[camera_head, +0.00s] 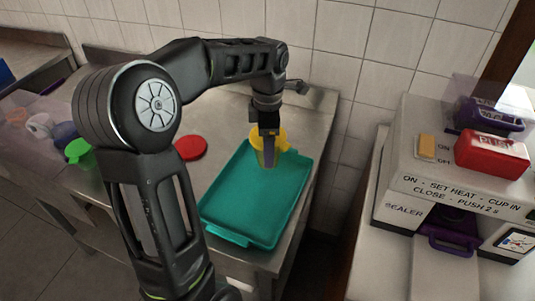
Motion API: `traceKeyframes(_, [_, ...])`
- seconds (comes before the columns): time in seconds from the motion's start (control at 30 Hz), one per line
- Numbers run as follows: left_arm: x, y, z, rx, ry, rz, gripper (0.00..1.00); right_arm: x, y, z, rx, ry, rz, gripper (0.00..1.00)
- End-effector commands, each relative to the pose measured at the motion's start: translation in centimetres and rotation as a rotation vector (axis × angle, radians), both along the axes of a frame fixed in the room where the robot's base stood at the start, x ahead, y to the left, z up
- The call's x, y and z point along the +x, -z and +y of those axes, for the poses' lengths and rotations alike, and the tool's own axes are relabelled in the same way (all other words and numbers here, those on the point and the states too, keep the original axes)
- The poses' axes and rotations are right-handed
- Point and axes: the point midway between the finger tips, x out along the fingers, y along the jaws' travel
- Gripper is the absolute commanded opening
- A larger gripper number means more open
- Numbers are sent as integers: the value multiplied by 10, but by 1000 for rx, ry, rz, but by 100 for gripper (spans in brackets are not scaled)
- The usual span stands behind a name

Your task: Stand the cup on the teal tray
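A cup with a yellow rim (282,137) is at the far end of the teal tray (240,206), and its lower part looks over the tray's surface. I cannot tell whether its base touches the tray. The cup looks upright. My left gripper (268,150) points down at the cup, with a dark finger in front of its side. The other finger is hidden, so I cannot tell whether the gripper is shut on the cup. My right gripper is not in view.
A red disc (190,148) lies on the metal counter left of the tray. Green (79,152), blue and white items stand farther left. A sealer machine (445,185) with a red push block (491,154) stands at the right, across a gap. The tray's front half is bare.

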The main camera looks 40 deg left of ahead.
Motion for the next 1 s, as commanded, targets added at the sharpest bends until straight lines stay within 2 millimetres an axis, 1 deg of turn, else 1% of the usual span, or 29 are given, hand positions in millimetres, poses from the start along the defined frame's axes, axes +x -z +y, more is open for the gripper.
traceKeyframes(0.2, [0,3,0,0,0,1,43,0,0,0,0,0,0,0])
traceKeyframes(0.27, [-1,8,0,-1,0,4,43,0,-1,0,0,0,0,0])
traceKeyframes(0.4, [-1,28,-1,-2,0,5,43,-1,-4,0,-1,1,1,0])
traceKeyframes(0.5, [-1,36,0,-1,0,2,43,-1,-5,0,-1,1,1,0])
traceKeyframes(0.77, [0,37,0,0,0,0,43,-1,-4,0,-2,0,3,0])
traceKeyframes(0.87, [0,41,0,-1,0,1,43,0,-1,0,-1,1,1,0])
traceKeyframes(0.9, [0,41,0,-1,0,1,82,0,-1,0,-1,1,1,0])
traceKeyframes(1.0, [0,40,0,-1,0,1,90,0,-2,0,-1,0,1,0])
